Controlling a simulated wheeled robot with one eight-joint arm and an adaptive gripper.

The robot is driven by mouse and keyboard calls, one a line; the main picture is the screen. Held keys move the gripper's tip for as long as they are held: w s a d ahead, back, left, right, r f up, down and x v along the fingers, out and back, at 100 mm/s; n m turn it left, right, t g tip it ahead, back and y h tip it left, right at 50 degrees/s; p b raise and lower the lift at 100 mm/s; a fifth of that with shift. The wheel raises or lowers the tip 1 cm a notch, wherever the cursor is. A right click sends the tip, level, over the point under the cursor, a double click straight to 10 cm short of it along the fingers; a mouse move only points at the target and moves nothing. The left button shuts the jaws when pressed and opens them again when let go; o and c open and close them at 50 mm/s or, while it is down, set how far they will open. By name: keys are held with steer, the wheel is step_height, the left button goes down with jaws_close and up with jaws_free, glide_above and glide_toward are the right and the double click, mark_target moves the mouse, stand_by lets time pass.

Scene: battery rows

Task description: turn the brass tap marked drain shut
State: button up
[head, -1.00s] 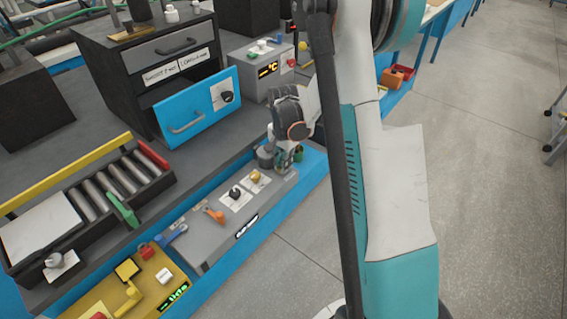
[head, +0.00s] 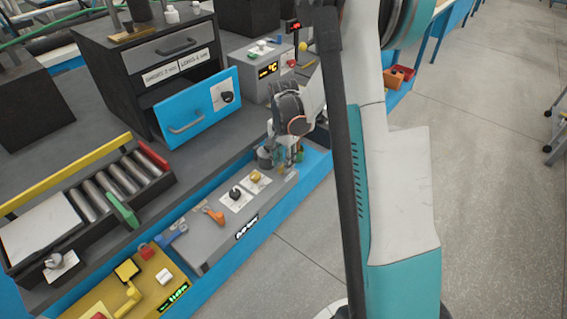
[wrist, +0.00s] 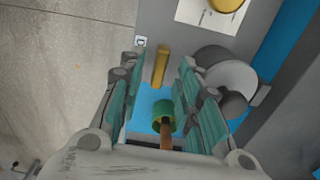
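A brass tap lever (wrist: 161,66) lies between the fingertips of my gripper (wrist: 163,62) in the wrist view. The fingers are open, with teal pads on either side of the lever and gaps showing on both sides. A small white tag (wrist: 140,42) beside the left fingertip shows a "D"; the rest of its lettering is hidden. A green collar (wrist: 164,117) on a brown pipe shows deeper between the fingers. In the head view my gripper (head: 289,157) is over the far right end of the grey console and mostly hides the tap.
The grey console (head: 214,245) carries a black knob (head: 235,194), a yellow knob (head: 256,176) and an orange lever (head: 215,215). A grey cylinder (wrist: 231,77) stands close to the right finger. The blue drawer (head: 197,112) juts out behind. Open floor lies to the right.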

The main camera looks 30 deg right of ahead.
step_height(320, 180, up, 10)
steer(key=shift+r, duration=0.15)
stand_by(0.6)
steer(key=s+a+r+n+t, duration=0.4)
steer(key=s+a+r+n, duration=0.4)
steer(key=r, duration=0.4)
steer(key=s+a+n+t, duration=0.3)
steer(key=s+a+n, duration=0.3)
steer(key=s, duration=0.7)
steer(key=shift+s+a, duration=0.3)
steer(key=shift+a, duration=0.8)
steer(key=shift+f, duration=0.1)
